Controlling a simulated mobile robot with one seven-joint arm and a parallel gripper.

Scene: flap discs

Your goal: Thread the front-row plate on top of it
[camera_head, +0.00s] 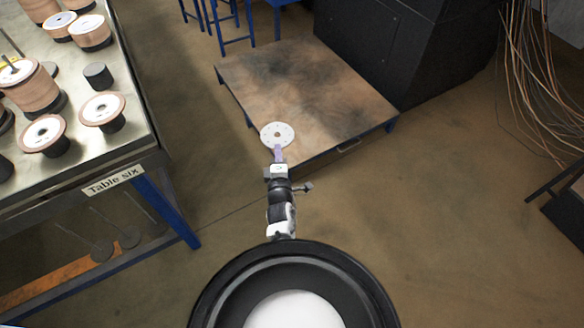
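My gripper (278,152) is in the middle of the picture, with its purple fingers at the near edge of a round white plate (277,133). The plate has a small centre hole and a ring of small dots. It appears held out flat, in front of the low brown platform. Table six (140,115) is at the left. On it, two white-faced, brown-rimmed discs sit on black stands near the front, one at the right (102,106) and one farther left (43,133). A bare black cylinder (98,75) stands behind them.
Taller brown disc stacks (32,92) stand at the table's left, with more discs (90,32) at the back. The low platform (310,85) lies beyond my gripper. A black cabinet (405,45) and hanging wires (540,80) are at the right. Floor between table and platform is clear.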

